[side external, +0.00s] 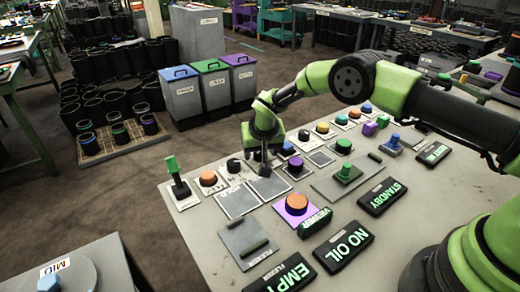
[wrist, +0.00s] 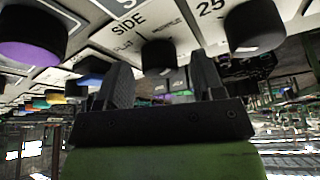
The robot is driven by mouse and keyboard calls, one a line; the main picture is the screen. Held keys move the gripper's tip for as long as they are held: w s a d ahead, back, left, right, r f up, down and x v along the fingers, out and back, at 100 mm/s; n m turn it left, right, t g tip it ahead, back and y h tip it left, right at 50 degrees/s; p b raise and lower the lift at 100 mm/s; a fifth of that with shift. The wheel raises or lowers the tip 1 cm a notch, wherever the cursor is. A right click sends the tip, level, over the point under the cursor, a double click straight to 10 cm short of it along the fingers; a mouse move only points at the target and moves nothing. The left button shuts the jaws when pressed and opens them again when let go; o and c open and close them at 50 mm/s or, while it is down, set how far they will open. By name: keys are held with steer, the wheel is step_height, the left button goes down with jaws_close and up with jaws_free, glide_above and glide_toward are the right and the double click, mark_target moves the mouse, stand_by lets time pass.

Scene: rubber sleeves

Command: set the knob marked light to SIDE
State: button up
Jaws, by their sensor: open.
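In the wrist view a black round knob (wrist: 158,56) stands on a pale plate under the words SIDE and FLAT, with a third word too blurred to read. I cannot read the word "light" on it or tell where its pointer is set. My gripper (wrist: 160,76) is open, with one finger on each side of this knob in the picture. I cannot tell whether the fingers touch it. In the side external view my gripper (side external: 262,166) points down low over the panel (side external: 200,232), among small controls at its far edge, and hides part of them.
Another black knob (wrist: 256,26) beside "25" and a purple-faced knob (wrist: 28,46) flank the labelled knob in the wrist view. A green-handled lever (side external: 173,170), an orange button (side external: 297,203) and lettered signs (side external: 343,245) crowd the panel. Lidded bins (side external: 180,94) stand beyond it.

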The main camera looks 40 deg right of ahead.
steer(key=c, duration=0.9)
steer(key=n+y, duration=0.1)
steer(key=n, duration=0.1)
steer(key=n+y, duration=0.1)
steer(key=n, duration=0.2)
steer(key=shift+d+n, duration=0.2)
steer(key=shift+n, duration=0.1)
steer(key=n+y, duration=0.1)
steer(key=n, duration=0.2)
steer(key=n+y, duration=0.1)
steer(key=n, duration=0.1)
steer(key=shift+n+g+y, duration=0.3)
steer(key=shift+n, duration=0.1)
steer(key=shift+d+n, duration=0.1)
steer(key=shift+n, duration=0.2)
steer(key=o, duration=0.9)
